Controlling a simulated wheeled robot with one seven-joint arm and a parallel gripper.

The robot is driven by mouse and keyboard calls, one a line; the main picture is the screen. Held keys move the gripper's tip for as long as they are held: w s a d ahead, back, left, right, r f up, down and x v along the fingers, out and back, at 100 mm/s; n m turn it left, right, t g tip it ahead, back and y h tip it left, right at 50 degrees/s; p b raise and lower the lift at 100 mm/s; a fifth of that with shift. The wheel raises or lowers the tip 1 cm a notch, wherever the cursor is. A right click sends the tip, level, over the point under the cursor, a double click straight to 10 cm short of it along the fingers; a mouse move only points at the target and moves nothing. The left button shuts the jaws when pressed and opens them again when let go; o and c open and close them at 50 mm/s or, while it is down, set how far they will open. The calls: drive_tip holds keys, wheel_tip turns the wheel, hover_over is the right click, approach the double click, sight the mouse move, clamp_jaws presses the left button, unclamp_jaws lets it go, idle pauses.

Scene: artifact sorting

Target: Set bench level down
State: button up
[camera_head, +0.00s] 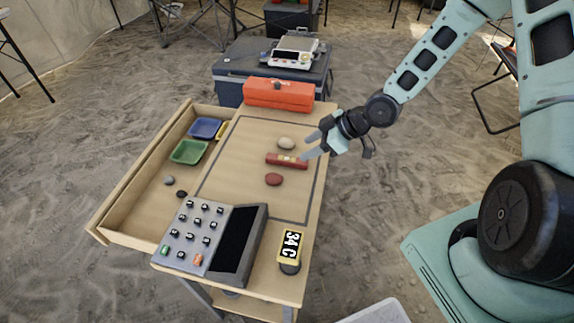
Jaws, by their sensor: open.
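The bench level (287,161) is a short red bar with a pale vial window. It lies flat on the wooden bench top (240,160), inside the dark outlined rectangle. My gripper (314,146) comes in from the right, its fingers apart at the level's right end. From this view I cannot tell whether the fingers touch the level or hover above it.
A beige stone (286,143) and a dark red stone (273,179) lie close on either side of the level. An orange toolbox (279,94) stands at the back. A keypad panel (212,239) and a yellow 34C marker (290,250) are in front. Green (188,152) and blue (205,128) trays sit left.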

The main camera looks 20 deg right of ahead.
sight(288, 159)
drive_tip(key=b+x, duration=0.1)
drive_tip(key=x, duration=0.6)
drive_tip(key=shift+a+f, duration=0.25)
drive_tip(key=shift+a, duration=0.05)
clamp_jaws()
